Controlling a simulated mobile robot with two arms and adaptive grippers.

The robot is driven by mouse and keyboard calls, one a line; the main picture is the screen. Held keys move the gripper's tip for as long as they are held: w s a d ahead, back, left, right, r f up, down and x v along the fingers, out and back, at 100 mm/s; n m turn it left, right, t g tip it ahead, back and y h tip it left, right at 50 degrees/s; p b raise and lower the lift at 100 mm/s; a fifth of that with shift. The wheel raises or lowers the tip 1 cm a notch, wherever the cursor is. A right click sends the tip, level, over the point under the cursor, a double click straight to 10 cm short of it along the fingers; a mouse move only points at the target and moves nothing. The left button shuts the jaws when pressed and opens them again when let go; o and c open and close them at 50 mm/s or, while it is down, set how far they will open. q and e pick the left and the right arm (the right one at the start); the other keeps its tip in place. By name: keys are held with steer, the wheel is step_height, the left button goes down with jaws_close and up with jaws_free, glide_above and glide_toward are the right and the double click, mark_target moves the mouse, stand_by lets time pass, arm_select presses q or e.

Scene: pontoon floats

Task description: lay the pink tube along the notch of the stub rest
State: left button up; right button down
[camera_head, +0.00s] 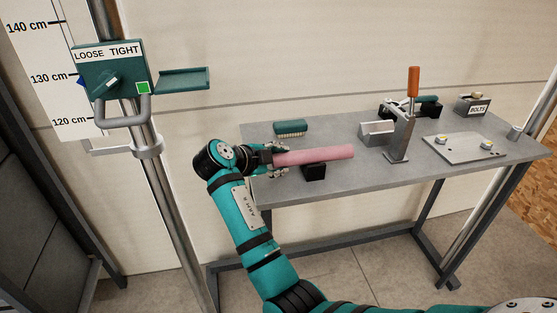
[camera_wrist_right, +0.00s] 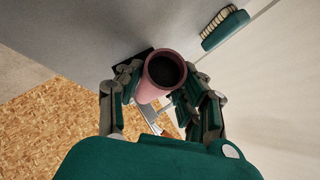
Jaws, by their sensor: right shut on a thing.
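The pink tube (camera_head: 325,155) lies roughly level above the grey table, pointing right from my right gripper (camera_head: 277,159). My right gripper is shut on its left end. In the right wrist view, the tube's open dark end (camera_wrist_right: 165,70) faces the camera between the gripper's fingers (camera_wrist_right: 160,92). A small black block (camera_head: 314,172), which looks like the stub rest, stands under the tube's middle. The tube hides its notch. I cannot tell whether the tube touches it. A dark edge of the block (camera_wrist_right: 130,61) shows beyond the fingers. My left gripper is not in view.
A green brush (camera_head: 290,128) lies behind the tube. A grey block (camera_head: 377,133) and an orange-handled upright tool (camera_head: 413,85) stand to the right. Farther right are a plate (camera_head: 463,149) and a bolts box (camera_head: 473,105). The table's front edge (camera_head: 370,192) is close to the block.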

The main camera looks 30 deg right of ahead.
steer(key=shift+f, duration=0.15)
steer(key=c, duration=0.7)
jaws_free()
steer(key=shift+c, duration=0.2)
